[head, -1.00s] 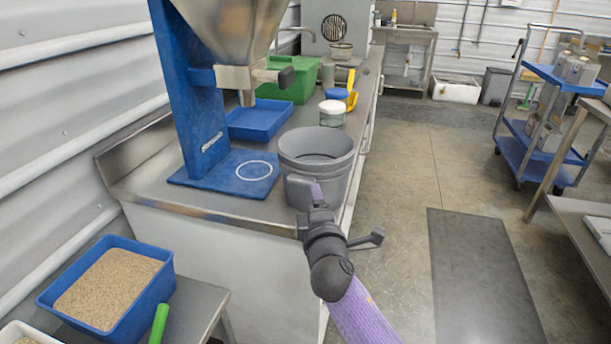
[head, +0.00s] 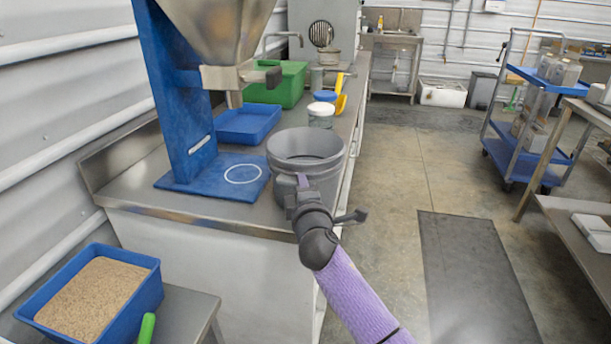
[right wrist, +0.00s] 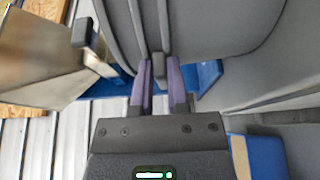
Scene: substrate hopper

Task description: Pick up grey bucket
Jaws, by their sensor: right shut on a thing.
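The grey bucket (head: 322,178) is upright at the front right corner of the steel bench, to the right of the hopper's blue base plate. My right gripper (head: 297,186) is shut on the near side of the bucket, below its rim. In the right wrist view, the purple fingers (right wrist: 161,88) close on a small grey part of the bucket, whose wall (right wrist: 215,28) fills the upper part. The bucket looks empty as far as I can see inside. Part of its base is hidden by my gripper, so I cannot tell whether it touches the bench. My left gripper is out of view.
The hopper's blue plate (head: 205,184) has a white ring marked on it. A blue tray (head: 247,137), a green bin (head: 290,88) and a white-lidded jar (head: 321,116) stand behind. A blue tub (head: 150,291) of grain is at lower left.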

